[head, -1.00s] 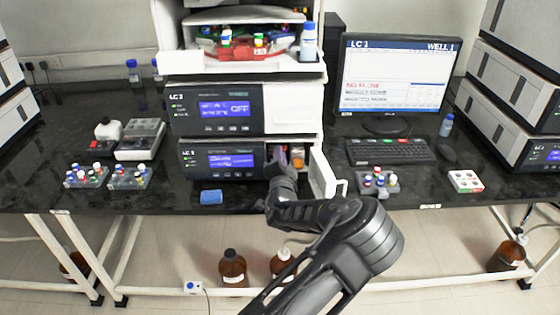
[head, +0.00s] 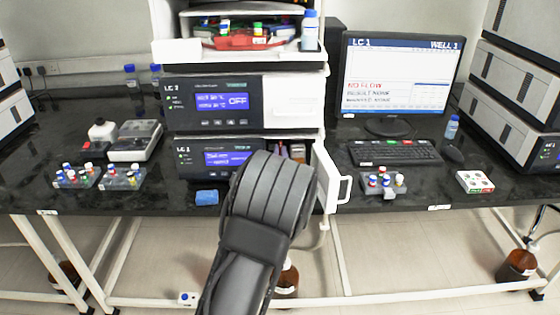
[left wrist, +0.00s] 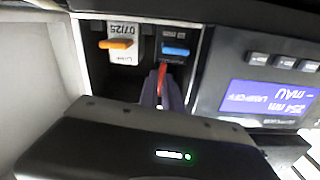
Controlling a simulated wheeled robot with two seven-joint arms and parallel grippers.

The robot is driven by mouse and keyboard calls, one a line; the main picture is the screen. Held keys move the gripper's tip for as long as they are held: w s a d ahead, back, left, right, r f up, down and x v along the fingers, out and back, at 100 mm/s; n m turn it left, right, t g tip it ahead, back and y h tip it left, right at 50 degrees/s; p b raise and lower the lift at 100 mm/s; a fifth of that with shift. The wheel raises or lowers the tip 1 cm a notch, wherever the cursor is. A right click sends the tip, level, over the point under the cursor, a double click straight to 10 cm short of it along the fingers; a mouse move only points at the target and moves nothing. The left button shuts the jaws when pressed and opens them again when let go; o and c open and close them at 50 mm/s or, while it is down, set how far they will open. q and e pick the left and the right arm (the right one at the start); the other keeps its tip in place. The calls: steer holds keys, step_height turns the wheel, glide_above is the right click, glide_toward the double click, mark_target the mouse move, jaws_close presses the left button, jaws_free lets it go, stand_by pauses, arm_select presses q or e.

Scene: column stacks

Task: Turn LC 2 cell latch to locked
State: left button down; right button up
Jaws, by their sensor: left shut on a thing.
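In the left wrist view, my left gripper (left wrist: 163,88) is shut on a thin red lever (left wrist: 162,74), which looks like the cell latch. Only part of the lever shows between the fingertips. The lever stands in an open bay beside a blue lever (left wrist: 175,50) and an orange lever (left wrist: 116,44) with a paper label. In the head view, my forearm hides the gripper and most of the bay in the lower module (head: 205,157) of the middle stack. My right gripper is not in view.
The bay's white door (head: 327,177) stands open to the right, its handle (head: 346,188) sticking out. A blue block (head: 207,197) lies at the bench edge. Vial racks (head: 122,178) stand left, another rack (head: 383,184) right. A monitor (head: 398,78) and keyboard (head: 395,152) are at right.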

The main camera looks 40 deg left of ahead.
arm_select(q)
steer(key=shift+f+n+b, duration=0.1)
steer(key=shift+n+b, duration=0.5)
steer(key=shift+n, duration=0.2)
steer(key=c, duration=1.5)
jaws_free()
steer(key=shift+c, duration=0.2)
steer(key=v, duration=0.7)
steer(key=shift+s+d, duration=0.3)
